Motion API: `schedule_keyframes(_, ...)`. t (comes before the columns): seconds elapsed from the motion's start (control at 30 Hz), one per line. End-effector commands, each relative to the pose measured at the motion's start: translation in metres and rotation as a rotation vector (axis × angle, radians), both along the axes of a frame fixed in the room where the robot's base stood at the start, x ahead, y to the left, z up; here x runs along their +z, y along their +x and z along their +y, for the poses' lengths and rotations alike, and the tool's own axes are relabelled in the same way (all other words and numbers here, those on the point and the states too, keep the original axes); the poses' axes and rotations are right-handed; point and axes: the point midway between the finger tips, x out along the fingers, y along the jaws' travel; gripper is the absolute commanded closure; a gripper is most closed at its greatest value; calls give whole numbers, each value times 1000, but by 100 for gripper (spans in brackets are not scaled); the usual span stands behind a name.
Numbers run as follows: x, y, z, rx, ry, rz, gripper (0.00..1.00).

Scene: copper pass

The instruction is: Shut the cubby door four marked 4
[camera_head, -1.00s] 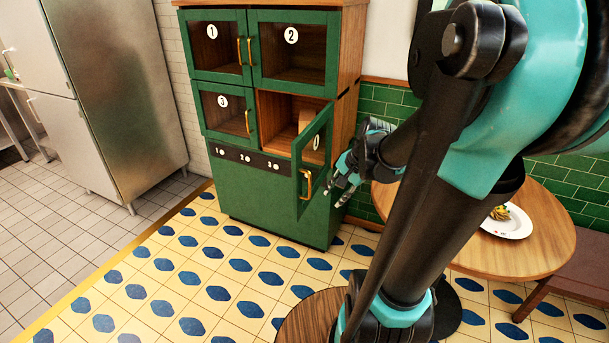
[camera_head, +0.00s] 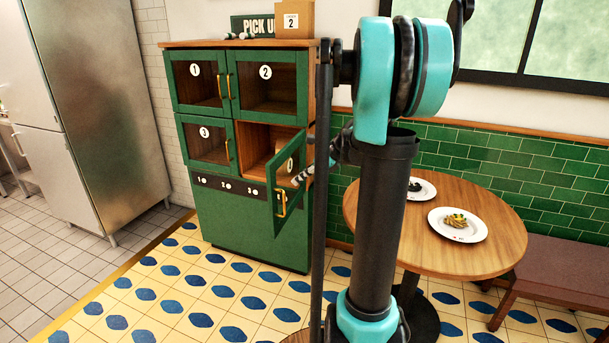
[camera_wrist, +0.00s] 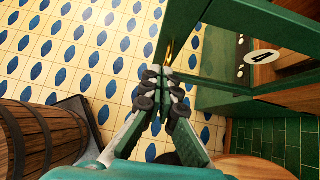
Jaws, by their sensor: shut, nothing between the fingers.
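The cubby door marked 4 (camera_head: 281,206) stands open, swung out from the lower right compartment of the green cabinet (camera_head: 230,226). It has a green frame, a glass pane and a brass handle. In the wrist view the door (camera_wrist: 177,38) and its round 4 label (camera_wrist: 262,57) show close by, with the handle (camera_wrist: 168,52) just beyond the fingertips. My gripper (camera_wrist: 164,78) is shut and empty, beside the door's lower frame; I cannot tell whether it touches. In the head view my gripper (camera_head: 303,176) is partly hidden behind my arm, at the door's right side.
A round wooden table (camera_head: 487,249) with two plates of food stands right of the cabinet. A bench (camera_head: 565,265) is at the far right. A wooden barrel (camera_wrist: 40,138) shows at the left in the wrist view. Tiled floor (camera_head: 190,290) is clear before the cabinet.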

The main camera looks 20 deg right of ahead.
Motion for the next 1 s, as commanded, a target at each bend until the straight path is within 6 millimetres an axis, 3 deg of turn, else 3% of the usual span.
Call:
schedule_keyframes(0.23,-34,19,29,3,-1,-1,100)
schedule_keyframes(0.5,-32,36,56,1,-2,0,100)
schedule_keyframes(1.0,-31,39,60,-2,-2,-1,100)
